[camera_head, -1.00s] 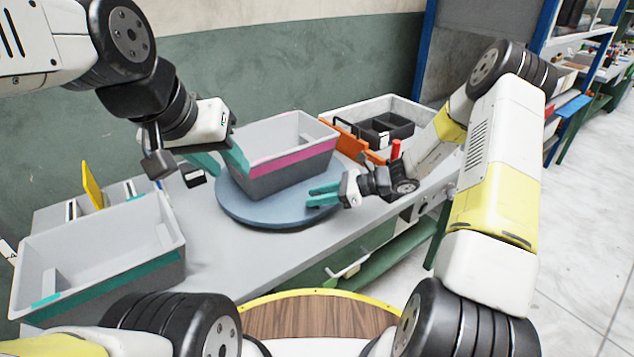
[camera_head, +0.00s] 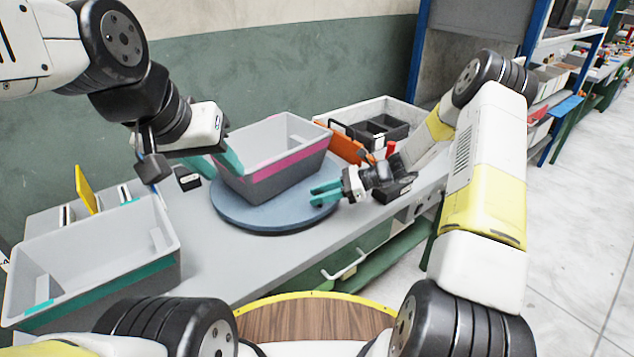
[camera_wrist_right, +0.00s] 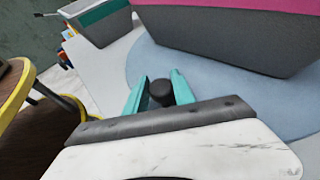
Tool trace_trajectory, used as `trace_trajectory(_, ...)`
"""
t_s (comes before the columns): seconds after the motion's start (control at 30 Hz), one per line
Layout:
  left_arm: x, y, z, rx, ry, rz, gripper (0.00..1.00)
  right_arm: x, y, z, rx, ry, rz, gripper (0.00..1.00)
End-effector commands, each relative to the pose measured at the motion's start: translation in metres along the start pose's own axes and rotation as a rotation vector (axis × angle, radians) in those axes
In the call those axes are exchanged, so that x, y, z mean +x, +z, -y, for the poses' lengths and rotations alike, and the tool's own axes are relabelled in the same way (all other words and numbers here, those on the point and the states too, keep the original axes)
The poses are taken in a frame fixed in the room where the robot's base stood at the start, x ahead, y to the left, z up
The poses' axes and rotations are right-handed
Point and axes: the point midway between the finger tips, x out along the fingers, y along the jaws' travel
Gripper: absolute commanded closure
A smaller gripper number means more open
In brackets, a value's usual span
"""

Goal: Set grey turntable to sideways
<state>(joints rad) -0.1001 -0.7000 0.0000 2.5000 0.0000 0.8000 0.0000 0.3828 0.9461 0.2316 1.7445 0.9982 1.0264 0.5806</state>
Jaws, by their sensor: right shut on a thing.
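The grey-blue round turntable (camera_head: 262,221) lies on the bench. A grey tote (camera_head: 290,176) with a magenta band stands on it, its long side slanting up to the right. My right gripper (camera_head: 322,192) is at the turntable's front right edge. In the right wrist view its teal fingers (camera_wrist_right: 160,92) are shut on a black knob (camera_wrist_right: 161,91) at the disc's edge. My left gripper (camera_head: 217,163) is by the tote's left end, its teal fingers apart; its near finger overlaps the tote in view, and I cannot tell whether it touches.
A grey tote with a teal band (camera_head: 100,270) stands at the bench's left end, near a yellow flap (camera_head: 86,190). Behind right are an orange part (camera_head: 345,146), a white bin (camera_head: 375,108) and black trays (camera_head: 383,131). Bare bench lies in front of the turntable.

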Motion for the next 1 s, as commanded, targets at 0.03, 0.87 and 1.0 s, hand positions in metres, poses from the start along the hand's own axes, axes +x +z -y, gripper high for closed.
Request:
trace_trajectory(0.03, 0.000, 0.000, 0.000, 0.000, 0.000, 0.000, 0.64, 0.000, 0.001, 0.000, -0.001, -0.001, 0.000, 1.00)
trace_trajectory(0.87, 0.000, 0.000, 0.000, 0.000, 0.000, 0.000, 0.64, -0.058, 0.000, 0.001, -0.002, -0.004, -0.002, 0.49)
trace_trajectory(1.0, 0.000, 0.000, 0.000, 0.000, 0.000, 0.000, 0.64, -0.073, 0.000, 0.001, -0.001, -0.001, -0.001, 0.49)
